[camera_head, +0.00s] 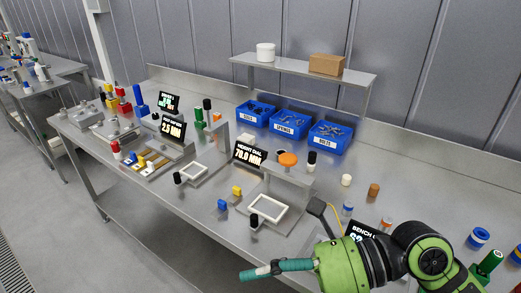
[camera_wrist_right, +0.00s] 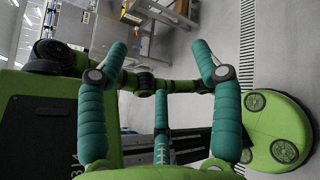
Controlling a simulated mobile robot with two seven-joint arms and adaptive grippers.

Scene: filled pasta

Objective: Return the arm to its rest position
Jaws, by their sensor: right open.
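My right arm, green with black joints, reaches in from the lower right of the head view. Its teal gripper (camera_head: 278,268) points left, in front of the workbench's front edge in the picture. In the right wrist view the right gripper (camera_wrist_right: 160,62) has its teal fingers spread wide, with nothing between them. Floor and parts of my own green body show behind the fingers. My left arm and gripper are not in the head view.
The steel workbench (camera_head: 330,215) carries an orange knob (camera_head: 288,159), blue bins (camera_head: 330,137), a "70.0 MM" display (camera_head: 249,154) and several small coloured parts. Blue-and-white (camera_head: 479,237) and green (camera_head: 490,262) cylinders stand near the right arm. Open floor (camera_head: 120,260) lies at lower left.

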